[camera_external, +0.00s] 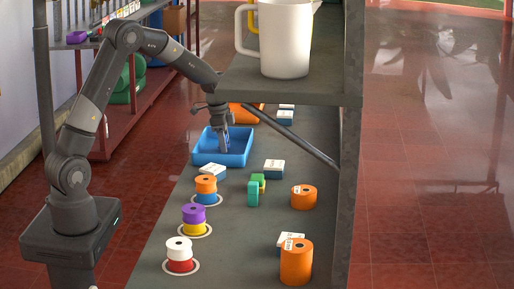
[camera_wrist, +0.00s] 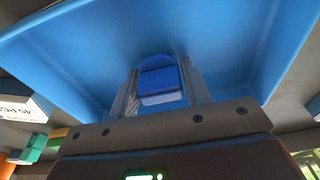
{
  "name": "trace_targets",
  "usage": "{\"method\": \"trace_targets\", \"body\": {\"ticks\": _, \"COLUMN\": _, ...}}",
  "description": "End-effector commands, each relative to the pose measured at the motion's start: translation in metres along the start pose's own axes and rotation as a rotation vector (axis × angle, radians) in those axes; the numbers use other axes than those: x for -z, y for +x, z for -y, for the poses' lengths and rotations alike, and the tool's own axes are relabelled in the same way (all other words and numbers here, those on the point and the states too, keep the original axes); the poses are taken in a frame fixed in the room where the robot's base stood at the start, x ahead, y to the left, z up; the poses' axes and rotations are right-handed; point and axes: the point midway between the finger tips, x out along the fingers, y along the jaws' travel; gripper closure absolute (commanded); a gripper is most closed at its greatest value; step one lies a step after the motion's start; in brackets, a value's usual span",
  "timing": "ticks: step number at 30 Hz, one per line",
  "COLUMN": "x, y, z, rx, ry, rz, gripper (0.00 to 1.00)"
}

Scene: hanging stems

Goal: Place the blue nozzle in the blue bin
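The blue bin (camera_external: 236,160) stands on the grey bench, toward its far left side. Its light blue inside fills much of the wrist view (camera_wrist: 235,45). My gripper (camera_external: 224,147) points down into the bin's opening. In the wrist view, a darker blue piece, the blue nozzle (camera_wrist: 160,80), sits between the two fingers of my gripper (camera_wrist: 160,92), with a finger against each side. The nozzle's lower end is hidden, and I cannot tell whether it touches the bin floor.
An orange bin (camera_external: 245,113) stands just behind. Small white boxes (camera_external: 274,166), green blocks (camera_external: 254,190), orange cylinders (camera_external: 303,197) and stacked coloured spools (camera_external: 194,220) stand nearer on the bench. An upper shelf (camera_external: 300,98) with a white pitcher (camera_external: 286,40) overhangs at the right.

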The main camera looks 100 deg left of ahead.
Motion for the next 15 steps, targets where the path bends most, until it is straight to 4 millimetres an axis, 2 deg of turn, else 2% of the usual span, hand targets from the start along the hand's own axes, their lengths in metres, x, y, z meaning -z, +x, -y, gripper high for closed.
{"method": "trace_targets", "body": {"ticks": 1, "x": 0.0001, "y": -0.0003, "z": 0.0, "rx": 0.0, "ry": 0.0, "rz": 0.0, "gripper": 0.52}}
{"method": "trace_targets", "body": {"ticks": 6, "x": 0.0001, "y": -0.0004, "z": 0.0, "rx": 0.0, "ry": 0.0, "rz": 0.0, "gripper": 0.4}}
{"method": "trace_targets", "body": {"ticks": 15, "x": 0.0007, "y": -0.0059, "z": 0.0001, "rx": 0.001, "ry": 0.0, "rz": -0.001, "gripper": 0.4}}
